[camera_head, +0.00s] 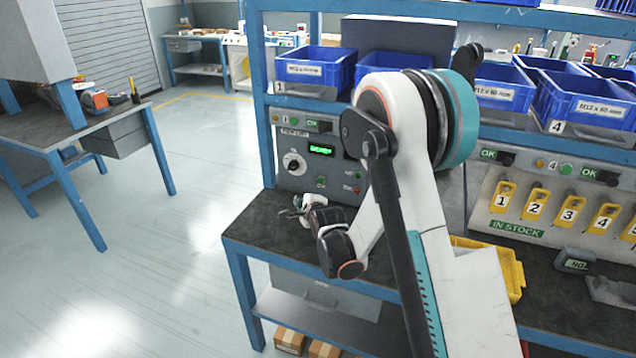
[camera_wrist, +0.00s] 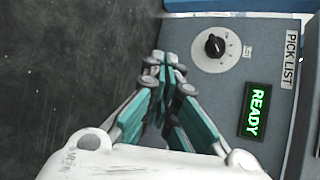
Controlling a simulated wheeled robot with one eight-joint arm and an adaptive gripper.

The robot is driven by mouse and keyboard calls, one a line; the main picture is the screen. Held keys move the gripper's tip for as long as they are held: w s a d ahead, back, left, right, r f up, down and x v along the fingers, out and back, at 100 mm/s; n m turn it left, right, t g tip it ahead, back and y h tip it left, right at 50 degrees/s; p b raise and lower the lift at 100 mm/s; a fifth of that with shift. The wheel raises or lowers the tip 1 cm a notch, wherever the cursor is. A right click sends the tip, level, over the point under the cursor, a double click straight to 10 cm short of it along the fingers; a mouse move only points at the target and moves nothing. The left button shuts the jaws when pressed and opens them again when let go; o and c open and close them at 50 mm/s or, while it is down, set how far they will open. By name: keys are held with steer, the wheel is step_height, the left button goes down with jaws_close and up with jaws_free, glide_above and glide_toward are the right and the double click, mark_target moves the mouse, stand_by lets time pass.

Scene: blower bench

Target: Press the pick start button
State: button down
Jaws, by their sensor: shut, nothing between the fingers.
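The grey control panel (camera_head: 297,177) stands on the left end of the bench. It has a white dial (camera_head: 294,163), a lit green display (camera_head: 321,150), a small green control (camera_head: 321,182) below the display and a small red one (camera_head: 357,189) at right. Their labels are too small to read. In the wrist view the panel shows sideways, with the dial (camera_wrist: 214,45), the display reading READY (camera_wrist: 257,110) and a PICK LIST label (camera_wrist: 291,60). No button shows there. My gripper (camera_head: 290,213) is shut and empty, low in front of the panel; its fingertips (camera_wrist: 170,72) appear beside the dial.
Blue bins (camera_head: 314,70) stand on the shelf above. My arm covers part of the panel's right side. Yellow numbered holders (camera_head: 535,204) and a yellow tray (camera_head: 510,272) are at right. The dark bench top (camera_head: 262,224) left of my gripper is clear.

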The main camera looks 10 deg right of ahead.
steer(key=shift+d, duration=0.1)
steer(key=shift+w+d, duration=0.85)
steer(key=shift+w, duration=0.35)
steer(key=shift+w+d, duration=0.85)
steer(key=shift+w, duration=0.3)
steer(key=shift+w+d, duration=0.85)
steer(key=shift+w, duration=0.35)
steer(key=shift+w, duration=0.1)
steer(key=shift+w+d, duration=0.25)
steer(key=shift+w+d, duration=0.2)
steer(key=shift+w, duration=0.1)
steer(key=shift+s+a, duration=0.45)
steer(key=shift+s, duration=0.2)
steer(key=shift+s+a, duration=0.75)
steer(key=shift+s, duration=0.3)
steer(key=shift+s+a, duration=0.75)
steer(key=shift+s, duration=0.25)
